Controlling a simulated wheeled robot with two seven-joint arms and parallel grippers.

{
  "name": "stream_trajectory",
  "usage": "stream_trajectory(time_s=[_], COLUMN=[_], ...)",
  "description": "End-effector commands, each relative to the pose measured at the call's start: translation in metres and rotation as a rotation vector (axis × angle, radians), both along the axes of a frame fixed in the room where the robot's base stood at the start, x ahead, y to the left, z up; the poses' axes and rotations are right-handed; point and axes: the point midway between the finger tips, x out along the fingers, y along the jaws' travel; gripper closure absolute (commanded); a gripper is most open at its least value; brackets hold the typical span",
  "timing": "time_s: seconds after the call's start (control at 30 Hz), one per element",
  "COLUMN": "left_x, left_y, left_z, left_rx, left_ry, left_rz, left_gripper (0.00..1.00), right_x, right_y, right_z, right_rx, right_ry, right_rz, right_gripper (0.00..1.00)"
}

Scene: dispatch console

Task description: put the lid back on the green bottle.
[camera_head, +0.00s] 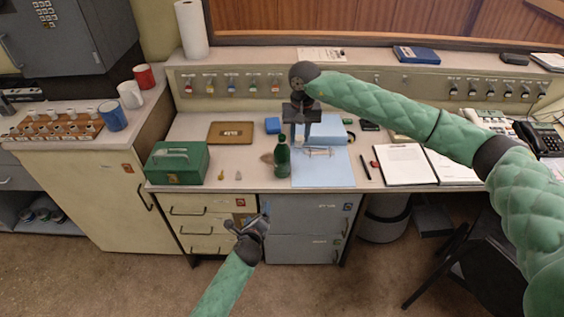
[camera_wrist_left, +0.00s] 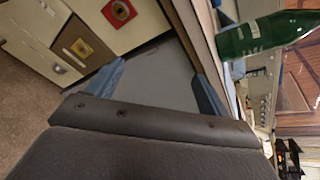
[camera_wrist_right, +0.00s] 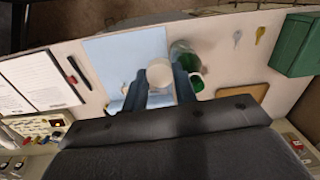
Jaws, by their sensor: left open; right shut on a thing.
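The green bottle (camera_head: 282,160) stands upright on the desk, at the left edge of a pale blue sheet. It also shows in the left wrist view (camera_wrist_left: 252,37) and, partly hidden by a finger, in the right wrist view (camera_wrist_right: 184,52). My right gripper (camera_head: 302,140) is above the sheet, just right of and behind the bottle. It is shut on a pale round thing, which looks like the lid (camera_wrist_right: 159,73), apart from the bottle. My left gripper (camera_head: 252,224) is open and empty, low in front of the desk drawers.
A green metal box (camera_head: 177,163) stands left of the bottle, with small keys (camera_head: 238,175) between them. An open binder (camera_head: 405,164) lies right of the sheet. The desk's front edge lies above my left gripper.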

Motion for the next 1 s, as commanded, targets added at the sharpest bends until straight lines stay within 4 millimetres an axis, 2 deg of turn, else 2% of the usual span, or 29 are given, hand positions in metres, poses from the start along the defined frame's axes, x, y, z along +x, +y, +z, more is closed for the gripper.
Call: stream_trajectory(time_s=[0.03, 0.2, 0.3, 0.4, 0.57, 1.0], left_x=[0.014, 0.042, 0.051, 0.056, 0.059, 0.064], left_y=[-0.008, -0.034, -0.046, -0.055, -0.06, -0.062], left_z=[0.023, 0.083, 0.108, 0.125, 0.136, 0.137], left_rx=[0.097, 0.413, 0.555, 0.656, 0.726, 0.727], left_ry=[-0.069, -0.268, -0.356, -0.418, -0.46, -0.461], left_rz=[-0.055, -0.199, -0.25, -0.281, -0.299, -0.299], left_gripper=[0.2, 0.2, 0.2, 0.2, 0.2, 0.2], right_x=[0.01, 0.032, 0.041, 0.048, 0.052, 0.052], right_y=[0.01, 0.034, 0.044, 0.05, 0.055, 0.055], right_z=[0.009, 0.029, 0.038, 0.045, 0.048, 0.048], right_rx=[-0.002, -0.012, -0.016, -0.02, -0.022, -0.022], right_ry=[-0.005, -0.012, -0.016, -0.019, -0.02, -0.02], right_rz=[0.005, 0.016, 0.02, 0.022, 0.024, 0.024], right_gripper=[0.96, 0.96, 0.96, 0.96, 0.96, 0.96])
